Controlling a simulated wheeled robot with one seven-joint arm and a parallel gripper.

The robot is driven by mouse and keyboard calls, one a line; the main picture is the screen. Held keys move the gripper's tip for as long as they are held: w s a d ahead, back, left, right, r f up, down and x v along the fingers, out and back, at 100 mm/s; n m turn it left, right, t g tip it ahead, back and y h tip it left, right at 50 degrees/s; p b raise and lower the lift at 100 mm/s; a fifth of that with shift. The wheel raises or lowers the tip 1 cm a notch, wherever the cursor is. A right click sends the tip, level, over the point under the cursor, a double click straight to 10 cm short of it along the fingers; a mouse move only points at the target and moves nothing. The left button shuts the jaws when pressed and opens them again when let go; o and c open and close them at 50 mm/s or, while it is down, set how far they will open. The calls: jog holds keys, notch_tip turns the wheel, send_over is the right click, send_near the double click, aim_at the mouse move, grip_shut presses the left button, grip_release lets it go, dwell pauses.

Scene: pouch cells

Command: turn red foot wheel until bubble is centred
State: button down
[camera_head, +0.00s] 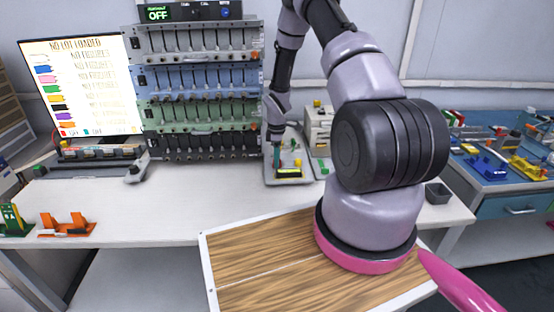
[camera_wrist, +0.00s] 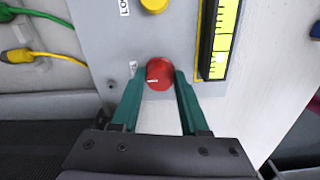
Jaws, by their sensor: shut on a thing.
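The red foot wheel (camera_wrist: 160,73) sits on a grey plate (camera_wrist: 100,38) in the wrist view, with a small white mark on its face. My gripper (camera_wrist: 159,88) has its two green fingers shut on the red wheel, one on each side. A yellow-green bubble vial (camera_wrist: 225,38) in a dark frame lies to the right of the wheel. A pale spot, perhaps the bubble, shows near the vial's lower end. In the head view my gripper (camera_head: 277,160) reaches down to the grey device (camera_head: 285,180) on the bench; the wheel is too small to make out there.
A yellow knob (camera_wrist: 153,4) stands beyond the wheel on the same plate. Green and yellow cables (camera_wrist: 45,54) run at the left. A cell rack (camera_head: 200,90) stands behind the bench, and another boxy device (camera_head: 319,135) is close on the right. The white bench front (camera_head: 190,205) is mostly clear.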

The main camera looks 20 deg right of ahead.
jog(key=shift+m, duration=0.3)
jog(key=m, duration=1.1)
jog(key=shift+m, duration=0.3)
jog(key=m, duration=1.2)
jog(key=shift+m, duration=0.3)
jog(key=shift+c, duration=2)
grip_release()
